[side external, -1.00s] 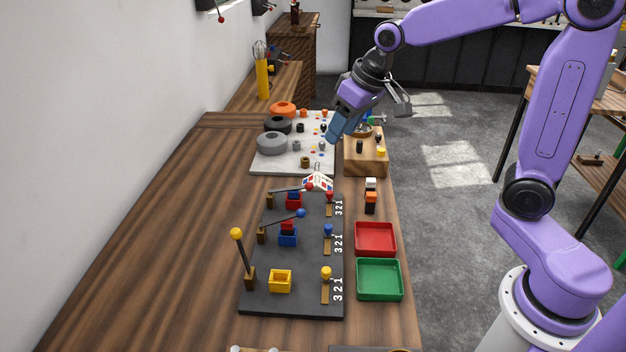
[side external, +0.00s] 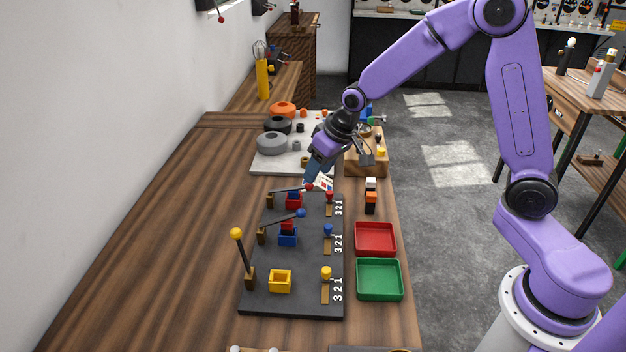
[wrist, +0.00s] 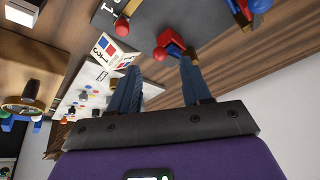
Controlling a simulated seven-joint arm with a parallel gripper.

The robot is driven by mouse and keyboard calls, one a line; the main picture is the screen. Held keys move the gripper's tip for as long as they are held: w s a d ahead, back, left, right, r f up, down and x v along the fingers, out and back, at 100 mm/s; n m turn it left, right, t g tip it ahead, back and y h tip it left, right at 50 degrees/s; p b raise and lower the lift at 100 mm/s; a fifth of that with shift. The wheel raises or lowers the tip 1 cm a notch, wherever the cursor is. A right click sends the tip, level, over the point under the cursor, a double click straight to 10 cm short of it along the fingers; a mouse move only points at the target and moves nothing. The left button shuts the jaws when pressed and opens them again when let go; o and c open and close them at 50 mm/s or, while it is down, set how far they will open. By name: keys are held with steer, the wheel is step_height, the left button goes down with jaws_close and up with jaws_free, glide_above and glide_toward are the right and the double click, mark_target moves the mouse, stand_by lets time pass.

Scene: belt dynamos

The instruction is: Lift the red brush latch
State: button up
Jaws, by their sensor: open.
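The red brush latch is a dark lever ending in a red ball (side external: 309,187). It lies nearly flat over the red brush holder (side external: 293,201) on the dark board (side external: 265,245). My gripper (side external: 311,180) is open, tilted downward, its fingertips close to the red ball. In the wrist view the red ball (wrist: 160,54) appears between the two open fingertips (wrist: 160,64), with the red holder block (wrist: 174,38) just beyond. Nothing is held. I cannot tell whether a finger touches the ball.
A blue-ended lever (side external: 300,213) lies low beside it; a yellow-ended lever (side external: 237,234) stands upright. A short red-knobbed post (side external: 329,196) stands to the right. A printed card (side external: 322,184) is behind the fingers. Red (side external: 375,239) and green (side external: 379,280) trays sit right.

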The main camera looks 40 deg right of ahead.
mark_target(291, 189)
steer(key=shift+x, duration=2.2)
jaws_close()
